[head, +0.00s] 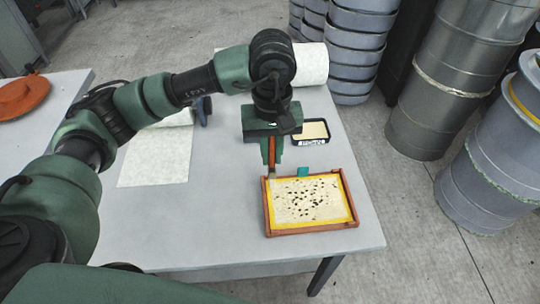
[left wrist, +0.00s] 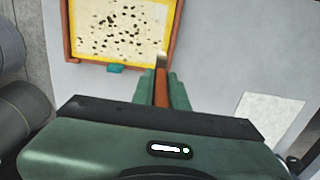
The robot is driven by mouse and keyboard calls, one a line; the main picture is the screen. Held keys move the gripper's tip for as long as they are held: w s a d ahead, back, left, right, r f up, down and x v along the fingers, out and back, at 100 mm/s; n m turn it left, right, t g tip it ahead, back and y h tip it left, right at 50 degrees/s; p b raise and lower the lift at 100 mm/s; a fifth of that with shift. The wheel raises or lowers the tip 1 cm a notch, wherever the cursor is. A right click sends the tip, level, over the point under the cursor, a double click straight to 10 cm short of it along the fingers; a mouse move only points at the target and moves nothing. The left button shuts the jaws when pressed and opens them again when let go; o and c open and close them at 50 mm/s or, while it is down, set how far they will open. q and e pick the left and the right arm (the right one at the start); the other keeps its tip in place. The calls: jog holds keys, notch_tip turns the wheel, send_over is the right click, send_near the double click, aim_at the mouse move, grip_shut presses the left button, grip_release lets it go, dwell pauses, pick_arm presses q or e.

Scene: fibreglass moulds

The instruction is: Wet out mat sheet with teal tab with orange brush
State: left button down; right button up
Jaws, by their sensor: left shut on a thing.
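The mat sheet (head: 310,199) is off-white with many dark specks and lies inside a reddish-brown rectangular mould frame (head: 312,230) with a yellow inner border. Its teal tab (head: 303,172) sticks out at the far edge; the sheet (left wrist: 122,30) and tab (left wrist: 115,68) also show in the left wrist view. My left gripper (head: 272,142) is shut on the orange brush (head: 271,155), held upright with bristles down. The brush (left wrist: 161,88) has its pale tip (left wrist: 161,60) at the frame's corner; whether it touches is unclear. My right gripper is out of view.
A black-rimmed tray (head: 310,132) with cream contents stands behind the mould. A white roll (head: 312,64) lies at the table's back. A pale sheet (head: 160,157) lies to the left. Metal drums (head: 440,80) stand beyond the table's right. The table's (head: 210,225) front left is clear.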

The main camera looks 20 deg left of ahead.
aim_at(271, 139)
pick_arm(q)
jog(key=shift+d+r, duration=0.1)
jog(key=shift+r, duration=0.5)
jog(key=shift+r+p, duration=0.5)
jog(key=shift+r, duration=0.25)
jog(key=shift+r+p, duration=0.35)
jog(key=shift+r, duration=0.6)
